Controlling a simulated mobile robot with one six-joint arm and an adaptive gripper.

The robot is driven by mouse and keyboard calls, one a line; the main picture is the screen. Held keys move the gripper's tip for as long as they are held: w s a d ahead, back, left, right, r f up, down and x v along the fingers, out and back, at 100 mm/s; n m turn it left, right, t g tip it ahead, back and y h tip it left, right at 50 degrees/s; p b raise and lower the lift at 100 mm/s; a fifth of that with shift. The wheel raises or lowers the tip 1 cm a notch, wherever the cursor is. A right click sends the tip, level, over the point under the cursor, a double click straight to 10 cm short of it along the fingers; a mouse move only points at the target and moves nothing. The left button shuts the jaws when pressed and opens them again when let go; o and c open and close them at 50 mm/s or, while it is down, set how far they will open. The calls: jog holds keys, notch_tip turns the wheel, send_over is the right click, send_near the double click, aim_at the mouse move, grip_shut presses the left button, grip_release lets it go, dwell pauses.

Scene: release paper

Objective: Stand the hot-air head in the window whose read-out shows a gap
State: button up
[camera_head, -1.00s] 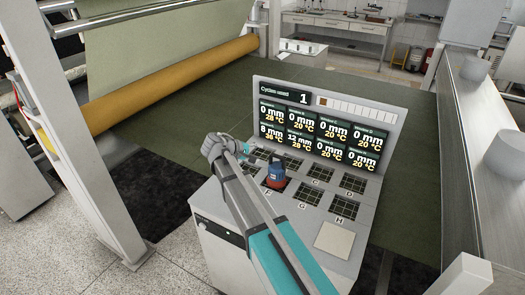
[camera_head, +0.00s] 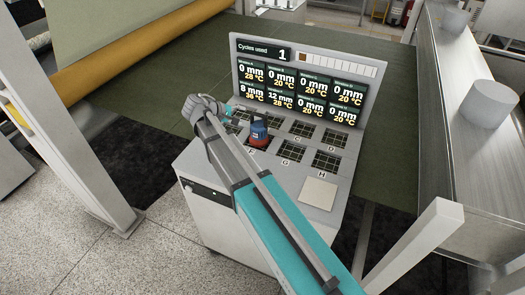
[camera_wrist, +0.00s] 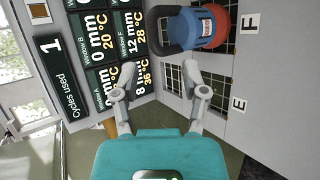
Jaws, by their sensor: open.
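The hot-air head (camera_head: 259,133) is a blue body with a red base. It stands upright on the console (camera_head: 215,165) at window F; the wrist view shows the head (camera_wrist: 207,25) beside label F, with a dark grey loop on it. The read-out panel (camera_head: 305,85) shows 8 mm at window E and 12 mm at window F. The other windows read 0 mm. My gripper (camera_wrist: 160,70) is open and empty, its fingers apart, near window E (camera_wrist: 213,88) and short of the head. In the head view my arm partly covers the lower left windows.
Windows G (camera_head: 292,149) and H (camera_head: 326,162) are bare dark grids to the right of the head. A pale square plate (camera_head: 318,194) lies at the console's front right. A grey upright post (camera_head: 75,110) stands to the left and a metal rail (camera_head: 450,130) to the right.

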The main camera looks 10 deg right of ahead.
jog(key=s+d+f+m+g+y, duration=0.1)
jog(key=s+d+f+m+y, duration=0.1)
jog(key=s, duration=0.6)
jog(key=s+d+f+m+g+y, duration=0.2)
jog(key=s+d+f+m+y, duration=0.1)
jog(key=s, duration=0.4)
jog(key=s+d+f+m+g+y, duration=0.1)
jog(key=s+d+f+m+y, duration=0.1)
jog(key=s+y, duration=0.3)
jog(key=s+d+f, duration=0.1)
jog(key=s, duration=0.2)
jog(key=shift+s+d+f+m+g, duration=0.15)
jog(key=shift+s+m+g, duration=0.15)
jog(key=shift+m+g, duration=0.1)
dwell(0.7)
